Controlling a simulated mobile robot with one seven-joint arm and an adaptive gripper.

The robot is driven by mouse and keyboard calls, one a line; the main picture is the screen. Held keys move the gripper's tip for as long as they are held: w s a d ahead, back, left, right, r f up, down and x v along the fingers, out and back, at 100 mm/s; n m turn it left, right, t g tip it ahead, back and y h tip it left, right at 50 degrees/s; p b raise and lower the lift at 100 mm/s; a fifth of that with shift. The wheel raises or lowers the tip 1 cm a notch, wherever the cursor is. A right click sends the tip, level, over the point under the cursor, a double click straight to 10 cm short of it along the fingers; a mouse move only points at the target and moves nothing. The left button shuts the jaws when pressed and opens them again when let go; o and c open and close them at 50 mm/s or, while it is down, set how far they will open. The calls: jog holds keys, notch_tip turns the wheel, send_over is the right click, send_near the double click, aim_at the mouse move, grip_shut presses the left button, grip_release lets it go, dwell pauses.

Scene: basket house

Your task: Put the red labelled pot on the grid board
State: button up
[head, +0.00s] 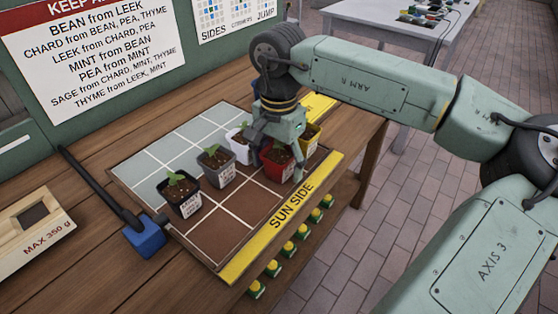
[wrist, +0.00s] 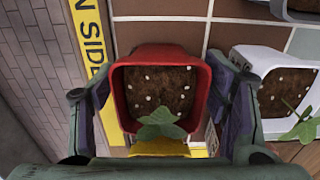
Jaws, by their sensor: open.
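The red pot (head: 276,170) stands upright on the grid board (head: 233,206), near the yellow strip marked SUN SIDE. It holds dark soil with white specks and a small green plant. My gripper (head: 276,140) is over it from above, its fingers open on either side of the pot. In the wrist view the red pot (wrist: 157,92) lies between the two fingers of my gripper (wrist: 158,100). Narrow gaps seem to show beside the fingers; I cannot tell whether either touches. The fingers partly hide the pot in the head view.
A white pot (head: 238,149), a grey pot (head: 217,173) and a black pot (head: 185,202) stand in a diagonal row on the board. A yellow pot (head: 311,141) is close beside the red one. A blue block with a black bar (head: 144,238) sits at the board's left corner.

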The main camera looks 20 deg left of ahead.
aim_at(279, 152)
notch_tip(279, 152, up, 12)
jog(key=shift+r+b, duration=0.15)
jog(key=shift+b, duration=0.3)
